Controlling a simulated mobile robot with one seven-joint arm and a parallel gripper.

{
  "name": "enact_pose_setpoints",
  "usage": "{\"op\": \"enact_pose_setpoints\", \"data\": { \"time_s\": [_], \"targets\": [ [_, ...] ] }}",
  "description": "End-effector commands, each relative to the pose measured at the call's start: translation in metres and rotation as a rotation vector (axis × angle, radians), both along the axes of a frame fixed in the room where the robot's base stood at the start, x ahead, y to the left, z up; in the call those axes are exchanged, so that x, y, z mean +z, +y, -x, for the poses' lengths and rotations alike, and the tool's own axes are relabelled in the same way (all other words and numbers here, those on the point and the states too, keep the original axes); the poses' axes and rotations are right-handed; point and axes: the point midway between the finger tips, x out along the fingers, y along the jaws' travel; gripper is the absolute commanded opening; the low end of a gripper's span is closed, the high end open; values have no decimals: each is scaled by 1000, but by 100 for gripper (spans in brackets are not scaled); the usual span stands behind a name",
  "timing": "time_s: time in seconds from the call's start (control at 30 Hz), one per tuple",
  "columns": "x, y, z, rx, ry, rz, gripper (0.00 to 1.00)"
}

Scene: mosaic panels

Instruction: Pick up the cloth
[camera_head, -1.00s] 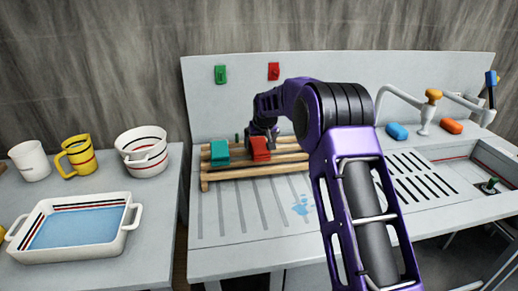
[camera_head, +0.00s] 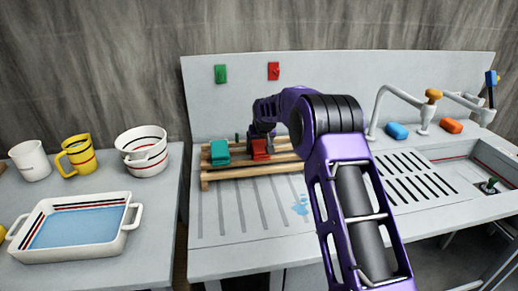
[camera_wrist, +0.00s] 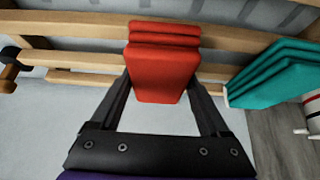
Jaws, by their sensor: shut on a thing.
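A folded red cloth (camera_head: 261,150) lies on a slatted wooden rack (camera_head: 230,178) on the counter, beside a folded teal cloth (camera_head: 219,152). My gripper (camera_wrist: 160,82) has one finger on each side of the red cloth (camera_wrist: 160,68) and is shut on it. In the wrist view the teal cloth (camera_wrist: 278,76) is to the right, apart from the fingers. In the head view my gripper comes down on the red cloth from behind, and its fingers are mostly hidden. I cannot tell whether the red cloth is clear of the slats.
Green (camera_head: 221,74) and red (camera_head: 274,71) hooks are on the back panel above the rack. Blue (camera_head: 397,131) and orange (camera_head: 451,126) sponges lie near the taps at the right.

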Motion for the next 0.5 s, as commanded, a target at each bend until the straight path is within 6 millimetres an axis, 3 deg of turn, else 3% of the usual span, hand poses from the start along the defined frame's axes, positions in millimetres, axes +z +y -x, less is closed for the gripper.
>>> {"op": "enact_pose_setpoints", "data": {
  "time_s": [0.27,0.5],
  "targets": [
    [14,0,-1,0,-4,-1,26],
    [62,0,-1,0,-5,-1,26]
  ]
}}
